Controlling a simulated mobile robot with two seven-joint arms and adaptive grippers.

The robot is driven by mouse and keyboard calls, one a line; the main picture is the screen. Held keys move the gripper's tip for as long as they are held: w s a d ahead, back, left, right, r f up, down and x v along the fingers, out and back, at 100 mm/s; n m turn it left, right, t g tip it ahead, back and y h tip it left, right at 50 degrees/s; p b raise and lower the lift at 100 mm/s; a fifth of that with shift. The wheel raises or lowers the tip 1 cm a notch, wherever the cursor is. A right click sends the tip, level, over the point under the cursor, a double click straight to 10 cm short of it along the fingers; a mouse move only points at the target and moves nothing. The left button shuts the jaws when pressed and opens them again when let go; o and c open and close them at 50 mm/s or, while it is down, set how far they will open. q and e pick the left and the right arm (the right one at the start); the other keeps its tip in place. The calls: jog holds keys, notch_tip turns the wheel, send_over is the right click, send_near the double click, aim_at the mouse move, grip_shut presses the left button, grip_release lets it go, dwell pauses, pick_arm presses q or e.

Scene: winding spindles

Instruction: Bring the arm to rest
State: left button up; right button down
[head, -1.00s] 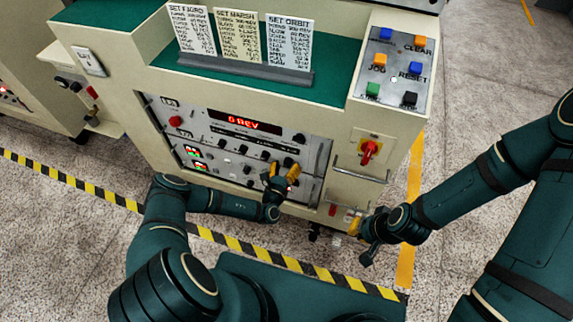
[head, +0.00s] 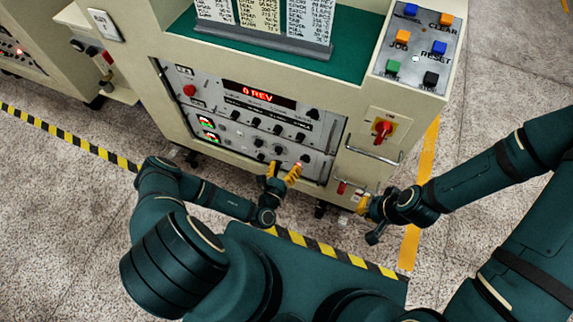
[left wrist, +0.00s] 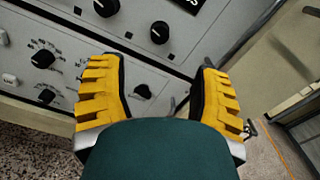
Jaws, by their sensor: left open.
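My left arm (head: 222,200) reaches in from the left, low in front of the machine's control panel (head: 250,125). Its left gripper (head: 283,172) has yellow fingers and sits at the panel's lower edge. In the left wrist view the left gripper (left wrist: 162,70) has its fingers spread apart with nothing between them. Black knobs (left wrist: 160,32) lie on the panel beyond them. My right arm (head: 480,172) comes in from the right. Its right gripper (head: 363,205) is beside the machine's lower right corner, small and partly hidden, so its opening is unclear.
The panel carries a red display (head: 257,92) reading "0 REV". A red rotary switch (head: 383,128) and a metal handle (head: 372,156) are to its right. Coloured buttons (head: 401,37) and instruction cards (head: 262,20) are on top. Striped floor tape (head: 110,155) runs in front of the machine.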

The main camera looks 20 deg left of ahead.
pick_arm(q)
jog(key=s+d+r+m+g+h, duration=0.4)
jog(key=d+m+g+h, duration=0.1)
jog(key=d+m+h, duration=0.3)
jog(key=s+d+r+m+g+h, duration=0.4)
jog(key=d+r+m+g+h, duration=0.15)
jog(key=d+m+h, duration=0.2)
jog(key=s+m+g+y, duration=0.4)
jog(key=s+m+g, duration=0.6)
jog(key=m+g, duration=0.1)
jog(key=w+a+r+m+t+y, duration=0.5)
jog(key=a+m+y, duration=0.3)
jog(key=m, duration=0.3)
jog(key=shift+w+r, duration=0.35)
jog(key=shift+w, duration=0.25)
